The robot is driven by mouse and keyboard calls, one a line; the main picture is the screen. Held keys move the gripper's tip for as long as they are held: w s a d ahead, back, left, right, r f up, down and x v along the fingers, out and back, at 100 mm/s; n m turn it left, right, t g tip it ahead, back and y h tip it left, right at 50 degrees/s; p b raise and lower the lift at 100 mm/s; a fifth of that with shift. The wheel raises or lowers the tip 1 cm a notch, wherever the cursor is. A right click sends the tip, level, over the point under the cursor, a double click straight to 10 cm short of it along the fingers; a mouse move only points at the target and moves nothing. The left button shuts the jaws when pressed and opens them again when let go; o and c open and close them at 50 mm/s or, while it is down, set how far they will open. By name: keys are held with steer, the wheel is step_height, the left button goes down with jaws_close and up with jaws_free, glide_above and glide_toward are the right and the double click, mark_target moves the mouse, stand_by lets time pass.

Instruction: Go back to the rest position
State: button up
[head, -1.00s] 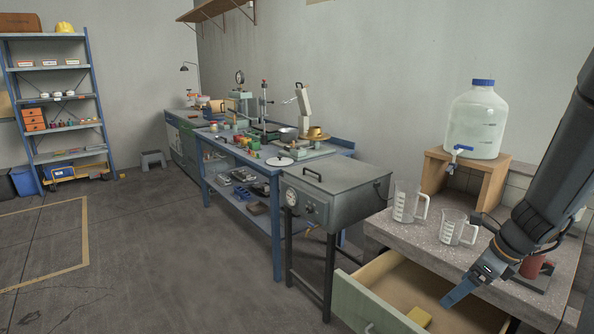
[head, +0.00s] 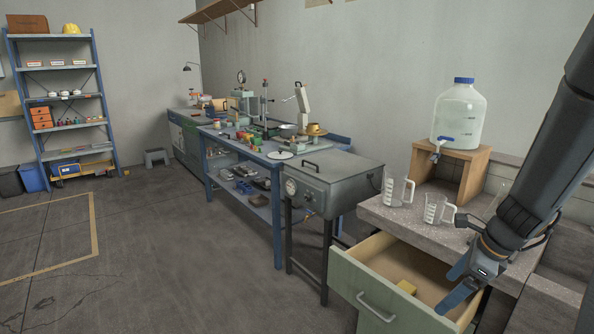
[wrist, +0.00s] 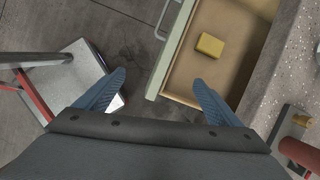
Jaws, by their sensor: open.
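My gripper (head: 450,284) hangs at the lower right of the head view, above the front right part of the open drawer (head: 376,256). Its two blue fingers are apart with nothing between them. In the wrist view, the gripper (wrist: 158,78) shows the same spread fingers, with floor and the drawer's edge beyond them. A yellow block (head: 406,287) lies in the drawer; it also shows in the wrist view (wrist: 209,45), ahead of the right finger and apart from it.
The stone-topped bench (head: 400,219) holds two clear measuring jugs (head: 397,190). A large water bottle (head: 459,116) stands on a wooden stand (head: 474,163). A grey metal box (head: 335,177) on legs stands left of the drawer. Open floor (head: 170,250) lies at left.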

steer(key=s+a+r+n+g+h, duration=0.1)
steer(key=s+a+n, duration=0.6)
steer(key=n, duration=0.5)
steer(key=s+a+r+n+g+h+b, duration=0.1)
steer(key=s+a+r+n+g, duration=0.1)
steer(key=s+a+n, duration=0.6)
steer(key=a+n, duration=0.2)
steer(key=n, duration=0.3)
steer(key=shift+a+r+h, duration=0.3)
steer(key=shift+h, duration=0.1)
